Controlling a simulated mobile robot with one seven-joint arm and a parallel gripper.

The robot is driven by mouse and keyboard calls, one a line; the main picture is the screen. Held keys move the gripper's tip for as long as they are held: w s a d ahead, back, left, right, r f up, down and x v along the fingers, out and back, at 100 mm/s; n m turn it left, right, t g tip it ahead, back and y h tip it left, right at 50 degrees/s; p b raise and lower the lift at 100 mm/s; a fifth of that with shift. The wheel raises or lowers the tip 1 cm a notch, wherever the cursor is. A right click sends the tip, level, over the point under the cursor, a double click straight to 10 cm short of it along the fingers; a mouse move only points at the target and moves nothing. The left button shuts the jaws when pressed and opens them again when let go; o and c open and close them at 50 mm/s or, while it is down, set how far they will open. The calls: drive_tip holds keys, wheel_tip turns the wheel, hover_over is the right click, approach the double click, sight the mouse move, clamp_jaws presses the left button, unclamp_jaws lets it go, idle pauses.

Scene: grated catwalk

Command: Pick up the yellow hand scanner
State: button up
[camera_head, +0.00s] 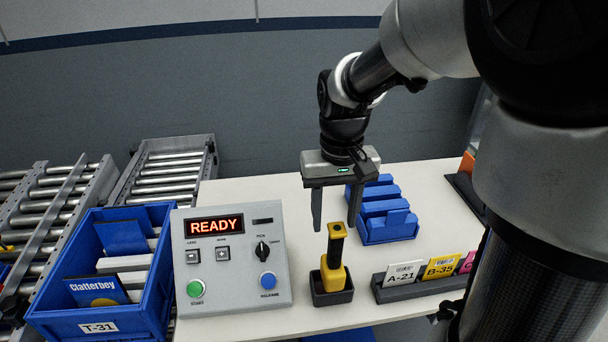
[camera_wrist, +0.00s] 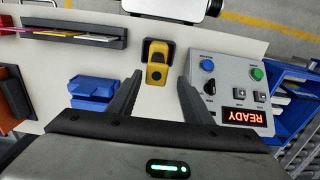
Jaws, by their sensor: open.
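In the wrist view the scanner (camera_wrist: 157,68) shows ahead of the fingertips, about midway between the two fingers. My gripper (camera_head: 336,226) is open and empty above the table, pointing down. In the head view its fingers appear behind and above the scanner; I see no contact. The wrist view also shows my gripper (camera_wrist: 160,85) with both fingers spread apart.
A grey control box (camera_head: 232,260) reading READY stands left of the scanner. Blue bins (camera_head: 388,232) are behind it to the right. A dark card rack (camera_head: 410,289) is at right. A blue crate (camera_head: 155,320) and roller conveyors (camera_head: 168,172) lie at left.

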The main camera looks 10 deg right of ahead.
sight(335, 251)
wheel_tip(335, 251, down, 5)
drive_tip(key=shift+f, duration=0.15)
drive_tip(key=shift+s+d+f, duration=0.1)
drive_tip(key=shift+d+f, duration=0.05)
drive_tip(key=shift+f, duration=1.2)
drive_tip(key=shift+s+d+f, duration=0.1)
drive_tip(key=shift+d+f, duration=0.05)
drive_tip(key=shift+f, duration=1.2)
drive_tip(key=shift+c, duration=0.2)
clamp_jaws()
